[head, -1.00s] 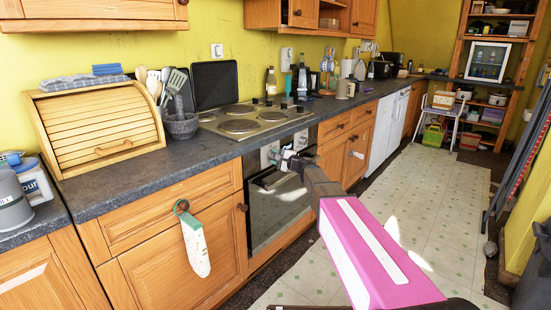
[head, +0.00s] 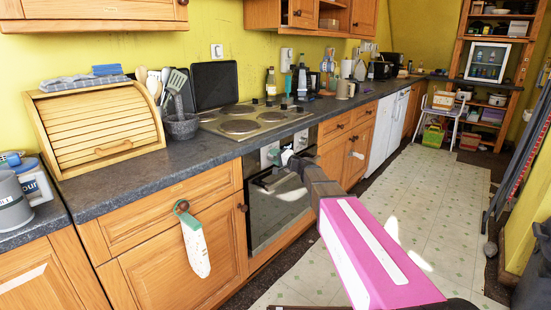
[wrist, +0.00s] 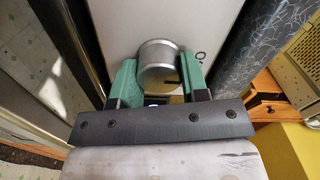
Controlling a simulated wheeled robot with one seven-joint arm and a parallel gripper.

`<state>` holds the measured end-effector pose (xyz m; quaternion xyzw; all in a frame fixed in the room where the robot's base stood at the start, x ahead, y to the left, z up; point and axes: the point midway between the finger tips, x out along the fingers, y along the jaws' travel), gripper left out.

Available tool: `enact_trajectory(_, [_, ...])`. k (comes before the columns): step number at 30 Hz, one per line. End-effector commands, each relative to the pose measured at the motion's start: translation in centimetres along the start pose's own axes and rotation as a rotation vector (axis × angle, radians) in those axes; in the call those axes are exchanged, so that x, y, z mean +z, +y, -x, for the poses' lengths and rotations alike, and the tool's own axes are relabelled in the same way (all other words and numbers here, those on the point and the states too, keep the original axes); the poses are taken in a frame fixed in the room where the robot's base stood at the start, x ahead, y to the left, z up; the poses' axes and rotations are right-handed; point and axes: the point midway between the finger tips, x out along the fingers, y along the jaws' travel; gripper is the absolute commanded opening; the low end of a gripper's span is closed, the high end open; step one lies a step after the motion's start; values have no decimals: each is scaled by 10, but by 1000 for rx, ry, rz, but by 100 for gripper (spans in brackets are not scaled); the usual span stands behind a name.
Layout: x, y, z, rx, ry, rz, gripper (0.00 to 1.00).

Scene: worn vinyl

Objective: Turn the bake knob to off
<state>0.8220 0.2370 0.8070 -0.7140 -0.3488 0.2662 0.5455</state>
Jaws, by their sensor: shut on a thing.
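The bake knob (wrist: 158,62) is a round silver-grey knob on the light oven panel (wrist: 118,25). In the wrist view it sits between the green fingers of my gripper (wrist: 157,78), with a finger on either side. A dark mark shows low on the knob's face. My gripper is shut on the knob. In the head view my gripper (head: 288,157) reaches the oven's (head: 274,205) front panel, and the gripper hides the knob there.
The hob (head: 255,120) and dark worktop (head: 120,180) lie just above the panel. Open floor (head: 420,200) lies to the right.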

Motion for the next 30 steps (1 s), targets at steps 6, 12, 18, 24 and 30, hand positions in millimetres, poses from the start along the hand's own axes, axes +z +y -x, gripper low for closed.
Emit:
enact_trajectory(6, [0,1,1,2,0,15,18])
enact_trajectory(12, [1,1,1,3,0,15,17])
enact_trajectory(18, [0,0,1,2,0,13,67])
enact_trajectory(24, [0,0,1,1,0,12,67])
enact_trajectory(30, [1,0,19,2,2,11,67])
